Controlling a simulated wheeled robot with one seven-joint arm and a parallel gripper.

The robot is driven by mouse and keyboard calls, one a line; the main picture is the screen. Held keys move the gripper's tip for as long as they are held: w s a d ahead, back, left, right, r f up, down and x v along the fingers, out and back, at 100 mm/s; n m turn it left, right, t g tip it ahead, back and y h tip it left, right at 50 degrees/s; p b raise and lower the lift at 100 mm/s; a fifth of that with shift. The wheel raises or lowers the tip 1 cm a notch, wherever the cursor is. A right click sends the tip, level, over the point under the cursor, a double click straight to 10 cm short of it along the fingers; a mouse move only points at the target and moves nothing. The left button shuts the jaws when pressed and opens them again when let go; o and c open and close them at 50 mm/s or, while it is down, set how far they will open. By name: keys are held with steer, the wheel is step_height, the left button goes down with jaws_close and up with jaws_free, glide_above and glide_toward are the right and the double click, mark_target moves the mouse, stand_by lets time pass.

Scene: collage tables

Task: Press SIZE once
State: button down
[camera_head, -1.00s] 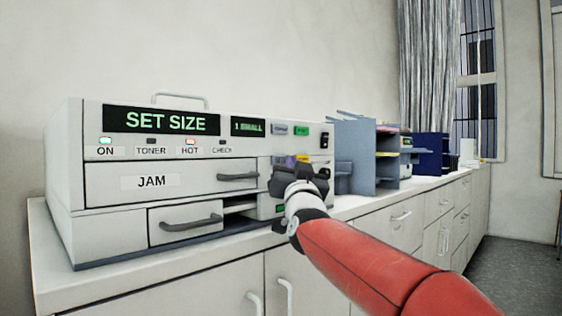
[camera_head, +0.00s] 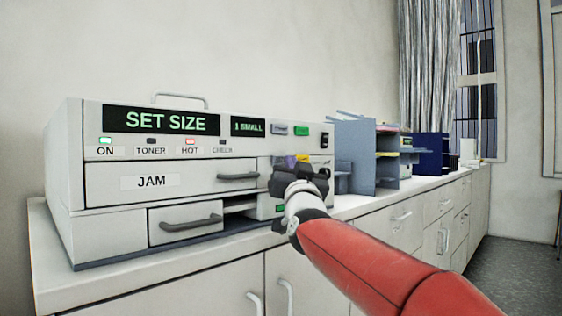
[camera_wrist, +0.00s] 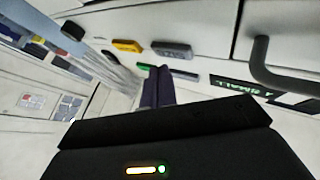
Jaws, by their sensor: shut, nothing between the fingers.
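The pale office machine (camera_head: 70,160) stands on the counter. Its main display (camera_head: 161,120) reads SET SIZE and a smaller display (camera_head: 248,127) reads 1 SMALL. A grey button (camera_head: 279,129) and a green button (camera_head: 301,130) sit right of it, labels too small to read. Below are a purple button (camera_head: 291,161) and a yellow button (camera_head: 303,159), partly hidden by my gripper (camera_head: 298,172). Contact cannot be told.
A drawer handle (camera_head: 237,177) juts out left of my gripper, and it also shows in the wrist view (camera_wrist: 268,62). A lower drawer (camera_head: 186,223) has its own handle. A blue-grey sorter (camera_head: 352,155) stands right of the machine. The counter front (camera_head: 160,288) lies below.

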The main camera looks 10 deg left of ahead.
steer(key=shift+a, duration=0.1)
steer(key=shift+w+a, duration=0.25)
steer(key=shift+w+a, duration=0.3)
steer(key=shift+a, duration=0.05)
stand_by(0.9)
steer(key=shift+s+d, duration=0.1)
steer(key=shift+s+d+b, duration=0.45)
steer(key=shift+d+b, duration=0.15)
steer(key=shift+b, duration=0.05)
